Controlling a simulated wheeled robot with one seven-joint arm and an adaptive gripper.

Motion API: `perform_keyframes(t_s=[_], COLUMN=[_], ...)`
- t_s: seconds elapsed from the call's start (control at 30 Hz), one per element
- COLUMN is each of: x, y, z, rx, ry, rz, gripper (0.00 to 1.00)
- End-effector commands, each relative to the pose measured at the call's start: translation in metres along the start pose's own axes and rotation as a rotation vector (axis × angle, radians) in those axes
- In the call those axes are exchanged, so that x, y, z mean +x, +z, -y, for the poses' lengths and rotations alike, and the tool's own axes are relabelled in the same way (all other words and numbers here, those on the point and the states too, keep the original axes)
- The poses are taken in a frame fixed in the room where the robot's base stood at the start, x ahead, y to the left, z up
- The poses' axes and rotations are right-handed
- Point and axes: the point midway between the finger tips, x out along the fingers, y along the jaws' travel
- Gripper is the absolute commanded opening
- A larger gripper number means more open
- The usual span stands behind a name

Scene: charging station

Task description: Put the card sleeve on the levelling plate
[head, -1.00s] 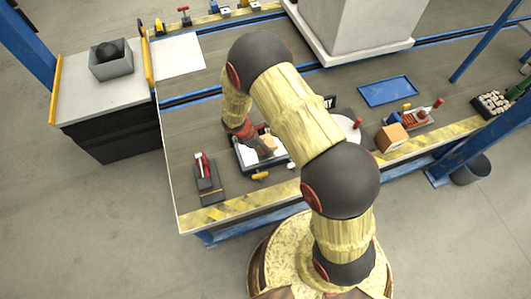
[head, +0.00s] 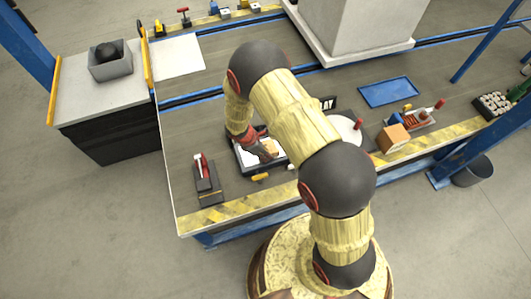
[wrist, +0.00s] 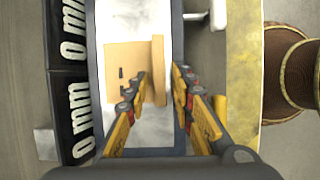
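The card sleeve (wrist: 125,62) is a tan folded piece with a raised strip along its right side. It lies on or just above the bright levelling plate (wrist: 113,20), which has a dark frame; contact beneath it is not clear. In the head view the plate (head: 244,159) is partly covered by my arm, and the sleeve (head: 271,146) is a small tan patch beside my gripper (head: 265,153). In the wrist view my gripper (wrist: 159,72) is open. Its yellow-and-black fingers stand either side of the raised strip, with gaps visible on both sides.
Black "0 mm" marked blocks (wrist: 73,112) stand beside the plate. A dark stand with a red lever (head: 203,175) is to its left. A white round dish (head: 343,128), an orange box (head: 392,138) and a blue tray (head: 389,91) lie to the right.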

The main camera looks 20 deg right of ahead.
Motion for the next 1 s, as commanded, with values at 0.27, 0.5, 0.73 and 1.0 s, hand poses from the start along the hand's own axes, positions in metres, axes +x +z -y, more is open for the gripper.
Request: perform_keyframes(t_s=[0.27, 0.5, 0.73, 1.0], x=[0.0, -0.015, -0.062, -0.108], y=[0.0, 0.002, 0.002, 0.002], z=[0.0, -0.001, -0.001, -0.001], rx=[0.0, 0.001, 0.0, 0.001], ry=[0.0, 0.002, 0.003, 0.002], rz=[0.0, 0.0, 0.0, -0.001], gripper=[0.3, 0.3, 0.3, 0.3])
